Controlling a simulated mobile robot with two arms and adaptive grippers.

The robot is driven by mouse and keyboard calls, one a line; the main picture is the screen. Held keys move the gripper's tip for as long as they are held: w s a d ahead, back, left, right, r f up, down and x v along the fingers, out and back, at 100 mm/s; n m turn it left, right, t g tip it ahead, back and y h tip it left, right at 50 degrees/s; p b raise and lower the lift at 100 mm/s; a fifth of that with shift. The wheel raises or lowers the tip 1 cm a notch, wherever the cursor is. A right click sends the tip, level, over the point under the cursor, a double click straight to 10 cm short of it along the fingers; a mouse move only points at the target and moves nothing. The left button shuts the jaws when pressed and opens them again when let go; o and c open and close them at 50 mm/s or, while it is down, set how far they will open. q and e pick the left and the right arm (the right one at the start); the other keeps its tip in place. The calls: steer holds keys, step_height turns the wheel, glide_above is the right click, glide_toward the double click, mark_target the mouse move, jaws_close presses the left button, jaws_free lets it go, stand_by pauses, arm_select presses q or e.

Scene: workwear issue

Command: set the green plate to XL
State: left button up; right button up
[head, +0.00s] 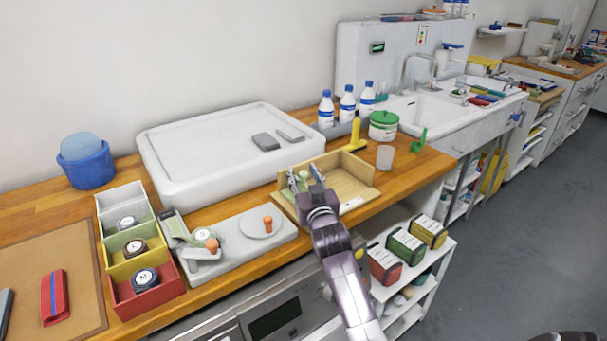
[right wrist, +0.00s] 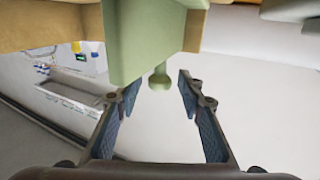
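A pale green plate (right wrist: 150,35) with a small round green knob (right wrist: 159,78) fills the upper middle of the right wrist view. In the head view a small green part (head: 302,184) shows at the left end of the wooden tray (head: 367,170), partly hidden by my gripper. My right gripper (head: 308,176) is over that end of the tray. In the right wrist view its fingers (right wrist: 158,92) are spread, with the knob near the gap between their tips and clear space on both sides. No size mark is readable on the green plate. My left gripper is not in view.
Left of the tray stand a grey stand with orange knobs (head: 267,221) and coloured bins (head: 150,300) holding lettered round pieces. A large white tray-like block (head: 200,150) is behind. A yellow T-shaped part (head: 355,135), a cup (head: 385,157) and a green-lidded tub (head: 383,126) stand to the right.

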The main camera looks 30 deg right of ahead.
steer(key=shift+s+a, duration=0.15)
steer(key=shift+s, duration=0.4)
steer(key=v, duration=1.1)
